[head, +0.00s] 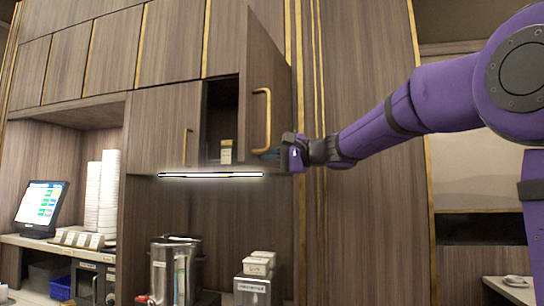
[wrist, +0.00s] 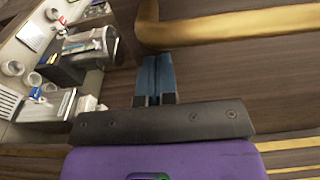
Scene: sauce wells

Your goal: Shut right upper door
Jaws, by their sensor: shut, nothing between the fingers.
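The right upper door (head: 281,85) is a brown wood-grain panel. In the head view it stands swung out from the cabinet, showing the dark opening (head: 221,105) to its left. A gold bar handle (head: 268,112) is on its face. My gripper (head: 268,154) is at the door's lower part, just below the handle. In the wrist view the blue fingers (wrist: 155,66) are together and empty, with a gold bar, likely the handle (wrist: 240,28), close ahead of them. I cannot tell whether the fingers touch the door or handle.
A small box (head: 226,152) stands inside the open compartment. A closed door (head: 165,115) is to its left, with a lit strip (head: 210,175) below. A metal urn (head: 174,268), stacked white cups (head: 108,190) and a screen (head: 41,205) stand on the counter below.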

